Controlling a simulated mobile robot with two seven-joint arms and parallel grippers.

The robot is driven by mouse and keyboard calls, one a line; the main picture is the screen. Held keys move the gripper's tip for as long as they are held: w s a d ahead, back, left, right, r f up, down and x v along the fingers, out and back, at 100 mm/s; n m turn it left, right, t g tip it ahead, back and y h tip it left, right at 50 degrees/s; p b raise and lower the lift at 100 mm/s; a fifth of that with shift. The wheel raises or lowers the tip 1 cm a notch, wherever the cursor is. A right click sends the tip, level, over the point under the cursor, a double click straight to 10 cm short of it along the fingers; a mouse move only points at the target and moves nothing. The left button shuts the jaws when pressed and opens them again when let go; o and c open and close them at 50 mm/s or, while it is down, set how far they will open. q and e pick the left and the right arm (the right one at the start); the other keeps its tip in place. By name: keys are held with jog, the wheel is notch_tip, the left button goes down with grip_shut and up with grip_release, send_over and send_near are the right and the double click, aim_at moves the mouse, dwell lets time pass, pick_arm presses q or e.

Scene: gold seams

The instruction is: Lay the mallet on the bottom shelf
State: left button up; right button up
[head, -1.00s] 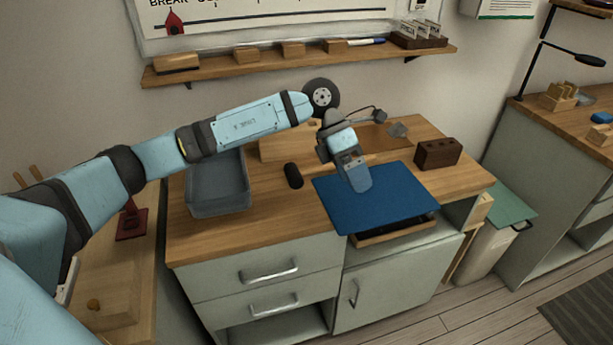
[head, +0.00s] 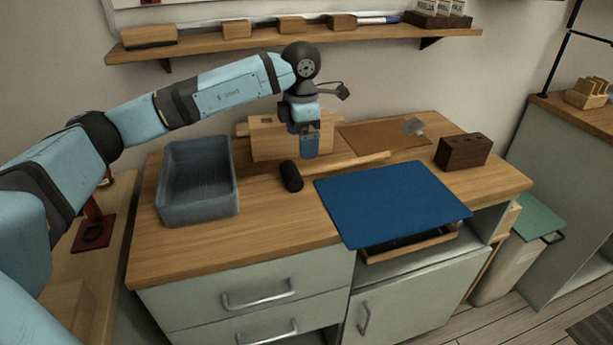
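The mallet lies on the wooden worktop, with its black head (head: 291,176) at the left and its pale wooden handle (head: 350,163) running right, behind the blue mat. My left gripper (head: 309,154) points down just above or behind the handle, close to the head. I cannot tell whether it touches the mallet or how far its fingers are apart. My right gripper is out of view. The open space low under the drawers, seen earlier, is almost wholly cut off by the lower picture edge.
A grey bin (head: 198,209) stands left of the mallet. The blue mat (head: 390,203) overhangs the front edge, above an open compartment with a wooden tray (head: 412,245). A wooden block (head: 265,140) stands behind, and a brown holed block (head: 463,152) at right. Drawers (head: 255,287) are shut.

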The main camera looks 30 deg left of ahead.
pick_arm(q)
notch_tip(320, 180, down, 3)
jog(key=shift+f, duration=0.1)
jog(key=shift+f+b, duration=0.3)
jog(key=shift+f, duration=0.35)
jog(key=f, duration=0.2)
jog(key=f+b, duration=0.1)
jog(key=f, duration=0.1)
jog(key=shift+s+d+f, duration=0.1)
jog(key=shift+s+f, duration=0.1)
jog(key=shift+f, duration=0.15)
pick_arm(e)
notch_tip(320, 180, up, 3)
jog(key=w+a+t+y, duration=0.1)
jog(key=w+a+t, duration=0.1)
pick_arm(q)
jog(key=c, duration=0.8)
jog(key=shift+c, duration=0.2)
jog(key=shift+r, duration=0.5)
notch_tip(320, 180, up, 11)
jog(key=p, duration=0.2)
notch_tip(320, 180, up, 8)
jog(key=p, duration=0.2)
send_over(302, 171)
jog(key=shift+r, duration=0.1)
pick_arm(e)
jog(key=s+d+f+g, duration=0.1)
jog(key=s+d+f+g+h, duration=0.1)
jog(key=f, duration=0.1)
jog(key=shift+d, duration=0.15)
